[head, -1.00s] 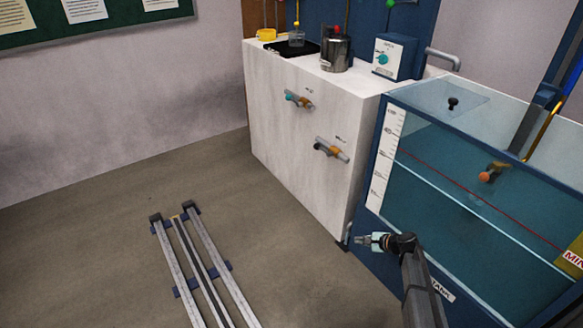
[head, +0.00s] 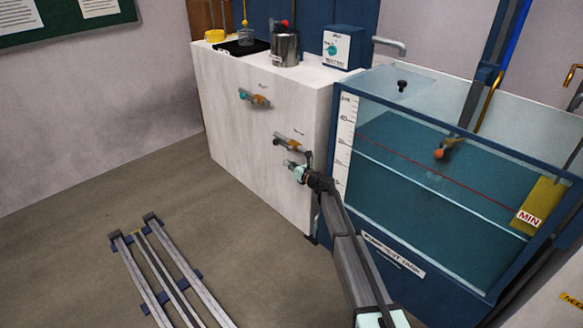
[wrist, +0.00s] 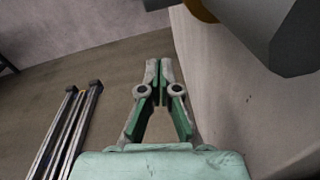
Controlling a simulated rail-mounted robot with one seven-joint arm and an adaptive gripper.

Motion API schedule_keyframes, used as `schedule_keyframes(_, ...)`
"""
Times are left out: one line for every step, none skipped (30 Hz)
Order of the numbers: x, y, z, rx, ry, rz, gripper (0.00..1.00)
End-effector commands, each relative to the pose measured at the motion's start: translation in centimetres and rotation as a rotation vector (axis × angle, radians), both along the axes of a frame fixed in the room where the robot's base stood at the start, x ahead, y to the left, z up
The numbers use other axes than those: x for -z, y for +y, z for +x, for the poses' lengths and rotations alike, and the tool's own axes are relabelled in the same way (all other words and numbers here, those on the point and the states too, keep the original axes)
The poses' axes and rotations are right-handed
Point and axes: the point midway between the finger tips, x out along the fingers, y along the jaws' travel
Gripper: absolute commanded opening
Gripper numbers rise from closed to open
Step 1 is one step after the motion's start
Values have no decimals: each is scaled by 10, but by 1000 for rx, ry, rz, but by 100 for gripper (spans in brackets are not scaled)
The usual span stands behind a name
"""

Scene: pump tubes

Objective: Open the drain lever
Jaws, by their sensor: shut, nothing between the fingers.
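Two valves are on the front of the white cabinet. The upper valve (head: 255,97) has a teal knob and a brass-coloured body. The lower valve (head: 290,142) has a dark grey lever end and a brass-coloured body on a grey pipe. Their labels are too small to read, so I cannot tell which is the drain lever. My gripper (head: 288,165) is shut and empty, just below the lower valve in the head view. In the wrist view its fingertips (wrist: 160,65) meet, with a large dark grey part (wrist: 270,30) close by at upper right.
The white cabinet (head: 240,135) stands beside the blue-framed water tank (head: 440,180). A steel pot (head: 285,47) and a blue box (head: 343,46) stand on the cabinet. Floor rails (head: 165,270) lie at lower left. The floor between the rails and the cabinet is clear.

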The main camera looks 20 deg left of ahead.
Motion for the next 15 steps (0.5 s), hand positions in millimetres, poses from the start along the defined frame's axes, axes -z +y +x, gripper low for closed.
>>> schedule_keyframes(4, 12, 8, -2, -1, 0, 0)
schedule_keyframes(4, 17, 11, -2, -1, 0, 0)
schedule_keyframes(5, 24, 15, -2, -1, 0, 0)
schedule_keyframes(6, 29, 18, -2, -1, 0, 0)
schedule_keyframes(6, 34, 21, -2, 0, -1, 0)
schedule_keyframes(7, 40, 25, -2, 0, -1, 0)
schedule_keyframes(7, 45, 27, -1, 0, -1, 0)
schedule_keyframes(7, 50, 30, -1, 0, -1, 0)
schedule_keyframes(3, 52, 31, -1, -2, -1, 0)
schedule_keyframes(-4, 51, 31, -1, -4, -1, 0)
schedule_keyframes(-9, 52, 32, -1, -4, -1, 0)
schedule_keyframes(-14, 53, 34, -1, -3, 0, 0)
schedule_keyframes(-17, 53, 35, -1, -3, -1, 0)
schedule_keyframes(-19, 54, 35, -1, -3, -1, 0)
schedule_keyframes(-23, 54, 36, -1, -2, -2, 0)
